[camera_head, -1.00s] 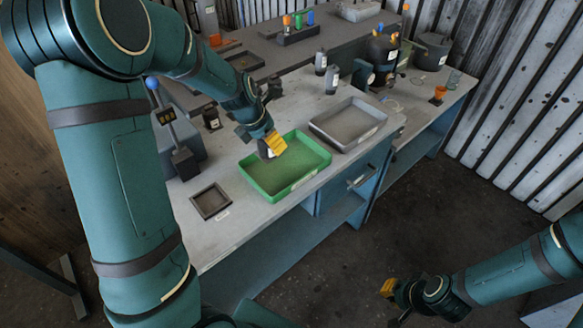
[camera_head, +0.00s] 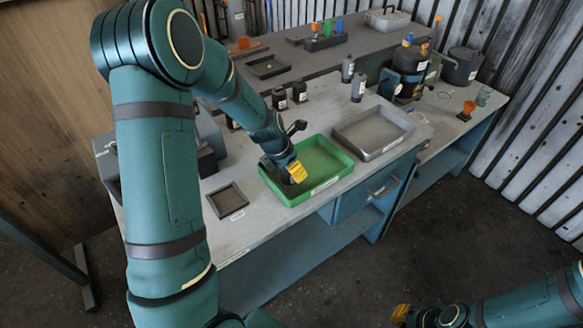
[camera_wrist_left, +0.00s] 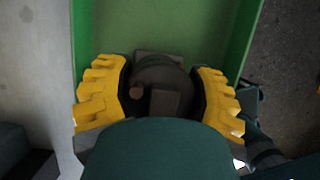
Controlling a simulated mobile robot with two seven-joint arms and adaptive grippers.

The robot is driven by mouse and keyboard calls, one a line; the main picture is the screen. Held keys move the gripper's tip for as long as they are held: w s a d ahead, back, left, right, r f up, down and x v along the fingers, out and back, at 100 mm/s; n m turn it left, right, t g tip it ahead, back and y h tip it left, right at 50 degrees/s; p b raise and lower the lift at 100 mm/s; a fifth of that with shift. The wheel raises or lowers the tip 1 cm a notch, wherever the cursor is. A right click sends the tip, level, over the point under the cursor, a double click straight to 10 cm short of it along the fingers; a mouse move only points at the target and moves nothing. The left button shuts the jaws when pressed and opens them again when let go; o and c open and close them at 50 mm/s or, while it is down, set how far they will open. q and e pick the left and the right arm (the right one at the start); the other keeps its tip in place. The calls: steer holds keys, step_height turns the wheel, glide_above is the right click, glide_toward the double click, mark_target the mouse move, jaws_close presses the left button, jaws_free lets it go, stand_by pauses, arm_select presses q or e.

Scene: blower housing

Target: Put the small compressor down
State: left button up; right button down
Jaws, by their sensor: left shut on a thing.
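My left gripper (camera_head: 293,172) is at the left part of the green tray (camera_head: 325,153), low over or inside it. In the left wrist view the gripper (camera_wrist_left: 165,95) has its yellow fingers on both sides of a dark, rounded object, the small compressor (camera_wrist_left: 160,75). It is shut on it. The green tray wall (camera_wrist_left: 243,35) shows beside it. In the head view the compressor is mostly hidden by the fingers. Whether it touches the tray floor I cannot tell. My right gripper (camera_head: 401,313) is at the bottom edge, away from the bench, its opening unclear.
A grey tray (camera_head: 374,132) is right of the green one, and a small dark square tray (camera_head: 228,200) left of it. Grey bottles (camera_head: 358,88) stand behind. A dark tank (camera_head: 408,68) and an orange-topped item (camera_head: 466,110) stand at the right.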

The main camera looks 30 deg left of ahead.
arm_select(q)
steer(key=shift+f, duration=0.1)
steer(key=o, duration=1.4)
steer(key=shift+r, duration=0.2)
steer(key=p+v, duration=0.3)
steer(key=v, duration=0.9)
steer(key=shift+f+p, duration=0.1)
steer(key=shift+p, duration=0.2)
